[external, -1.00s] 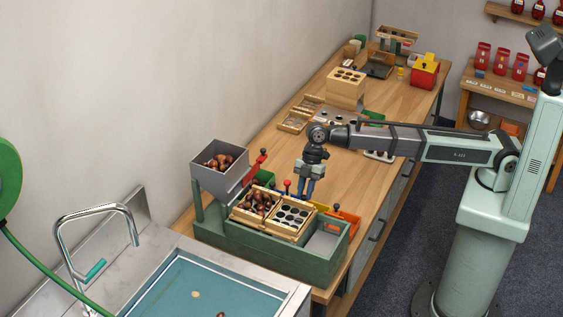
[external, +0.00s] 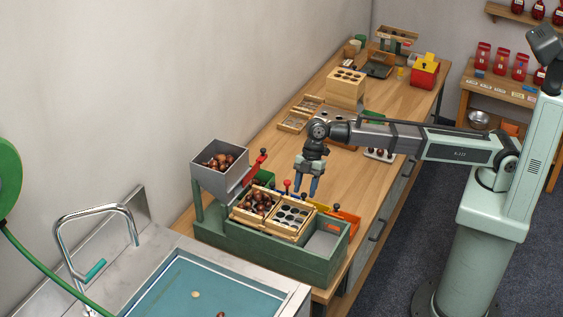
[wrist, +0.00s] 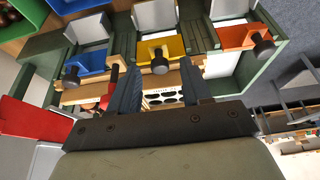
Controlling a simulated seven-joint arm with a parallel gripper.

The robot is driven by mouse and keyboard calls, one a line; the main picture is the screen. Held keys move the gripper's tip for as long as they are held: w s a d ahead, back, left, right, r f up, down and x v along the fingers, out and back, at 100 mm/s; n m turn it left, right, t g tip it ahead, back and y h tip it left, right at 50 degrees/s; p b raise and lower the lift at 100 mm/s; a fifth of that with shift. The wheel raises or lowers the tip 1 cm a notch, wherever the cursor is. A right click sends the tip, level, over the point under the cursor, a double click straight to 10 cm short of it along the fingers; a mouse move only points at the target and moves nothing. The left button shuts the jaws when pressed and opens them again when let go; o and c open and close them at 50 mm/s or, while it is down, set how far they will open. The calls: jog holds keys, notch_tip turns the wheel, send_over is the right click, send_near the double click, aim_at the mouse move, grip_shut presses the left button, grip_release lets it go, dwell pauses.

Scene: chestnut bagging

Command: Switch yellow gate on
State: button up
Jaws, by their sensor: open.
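The yellow gate (wrist: 158,47) is a yellow plate with a dark round knob (wrist: 160,65), set in the green sorting unit. It also shows in the external view (external: 320,206), just right of my fingers. My gripper (external: 306,195) points down over the unit's back edge. In the wrist view my gripper (wrist: 160,70) is open and empty, and the knob appears between its two blue fingertips. I cannot tell how far the knob is from the tips in depth. A blue gate (wrist: 87,61) is to the left and an orange gate (wrist: 240,37) to the right.
A red lever (external: 263,157) rises near the grey hopper (external: 207,178) of chestnuts. Wooden trays (external: 270,231) stand on the green unit (external: 290,260). The sink (external: 215,290) is in front.

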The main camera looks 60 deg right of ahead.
jog(key=v, duration=1.3)
jog(key=shift+d+r, duration=0.2)
jog(key=shift+r, duration=0.1)
